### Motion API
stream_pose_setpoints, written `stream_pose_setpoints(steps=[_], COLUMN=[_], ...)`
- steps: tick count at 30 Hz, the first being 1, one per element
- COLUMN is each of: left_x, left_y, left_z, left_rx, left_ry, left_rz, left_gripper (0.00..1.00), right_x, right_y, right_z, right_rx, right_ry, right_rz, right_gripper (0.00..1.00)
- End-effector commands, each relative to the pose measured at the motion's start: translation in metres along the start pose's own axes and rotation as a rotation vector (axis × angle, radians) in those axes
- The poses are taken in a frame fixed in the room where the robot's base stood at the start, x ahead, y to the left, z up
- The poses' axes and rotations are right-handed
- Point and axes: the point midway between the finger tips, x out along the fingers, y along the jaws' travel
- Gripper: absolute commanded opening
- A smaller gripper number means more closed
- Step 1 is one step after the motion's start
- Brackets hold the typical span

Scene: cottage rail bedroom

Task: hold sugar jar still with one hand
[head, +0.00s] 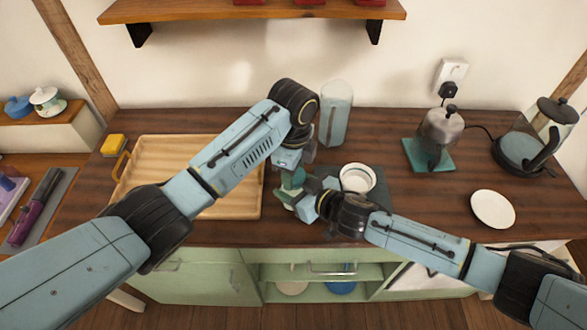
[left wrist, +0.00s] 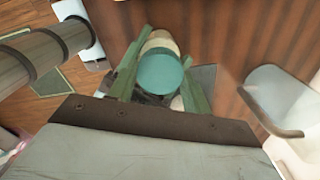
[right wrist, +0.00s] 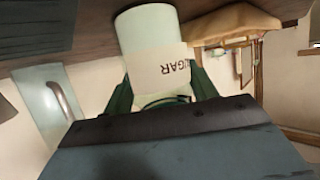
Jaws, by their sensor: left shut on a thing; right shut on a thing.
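The sugar jar (head: 284,197) stands near the counter's front edge and is mostly hidden by my grippers in the head view. In the right wrist view its pale body (right wrist: 150,35) bears a cream label reading SUGAR upside down. My right gripper (head: 306,197) is shut on the jar's body from the right side. My left gripper (head: 291,180) is above the jar, its green fingers on both sides of the teal round lid (left wrist: 160,72), shut on it. Whether the lid sits fully on the jar cannot be told.
A wooden tray (head: 150,152) lies left of the jar. A white bowl (head: 357,178) is close on the right, and a tall clear container (head: 335,112) stands behind. A grinder-like pot (head: 440,128), a white plate (head: 493,209) and a glass kettle (head: 530,145) are further right.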

Motion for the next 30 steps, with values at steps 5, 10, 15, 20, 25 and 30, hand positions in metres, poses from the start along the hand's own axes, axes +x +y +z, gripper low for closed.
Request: stream_pose_setpoints(steps=[5,10,15,20,25,30], left_x=[-0.0006,-0.0004,-0.0004,-0.0004,-0.0004,-0.0004], left_y=[0.0,0.0001,0.0001,0.0,0.0,0.0], left_z=[-0.0007,0.0002,0.0003,0.0004,0.0003,0.0003], left_rx=[-0.29,-0.404,-0.41,-0.408,-0.407,-0.407], left_ry=[0.001,-0.001,-0.001,-0.001,-0.001,-0.001], left_rz=[0.0,0.0,0.0,0.0,0.0,0.0], left_gripper=[0.21,0.21,0.21,0.55,0.7,0.7], right_x=[-0.0001,-0.0001,-0.0001,-0.0001,-0.0001,-0.0001], right_y=[0.0002,0.0003,0.0003,0.0004,0.0003,0.0003], right_z=[0.0006,0.0006,0.0006,0.0006,0.0006,0.0006], right_rx=[0.0,0.0,0.0,0.0,0.0,0.0], right_ry=[-0.001,-0.001,-0.001,-0.001,-0.001,-0.001], right_rz=[0.001,0.001,0.001,0.001,0.001,0.001], right_gripper=[0.0,0.0,0.0,0.0,0.0,0.0])
